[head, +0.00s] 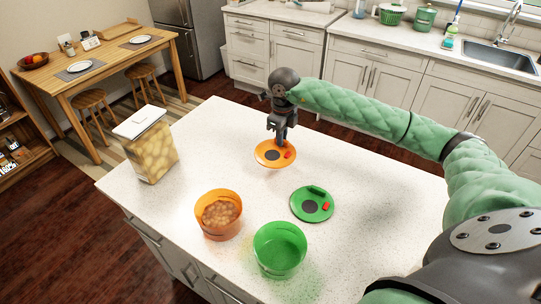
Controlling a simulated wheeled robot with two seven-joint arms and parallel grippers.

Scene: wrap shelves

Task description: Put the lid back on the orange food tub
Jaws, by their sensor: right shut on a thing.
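The orange food tub (218,229) stands open on the white island counter, with round tan food inside. Its orange lid (263,158) is under my right gripper (279,137), toward the far side of the counter. My right gripper points down and is shut on the lid, near its red tab; the fingertips are small and partly hidden. I cannot tell whether the lid is raised or touches the counter. The lid is behind and right of the orange tub, well apart from it. My left gripper is not in view.
A green tub (280,262) stands open right of the orange tub. A green lid (299,211) lies flat behind it. A clear container (149,159) with a white top and tan food stands at the counter's left. The counter between the orange lid and orange tub looks clear.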

